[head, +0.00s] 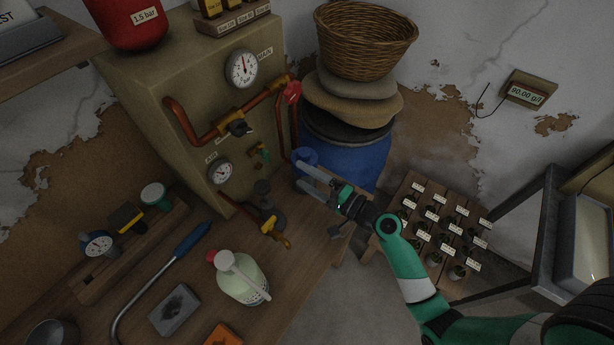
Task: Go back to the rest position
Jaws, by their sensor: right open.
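My right gripper (318,180) shows near the middle of the head view, its arm coming in from the lower right. Its two pale fingers are apart and point left toward the back right part of the wooden bench. A small blue cup-like item (305,156) is by the upper fingertip; I cannot tell whether they touch. No object shows held between the fingers. My left gripper is not in view.
A beige panel (150,75) with gauges and copper pipes stands behind the bench (300,255). A blue barrel (345,150) bearing sacks and a wicker basket (365,40) is behind the gripper. A white bottle (243,280) stands on the bench. A rack of labelled bottles (437,232) is at right.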

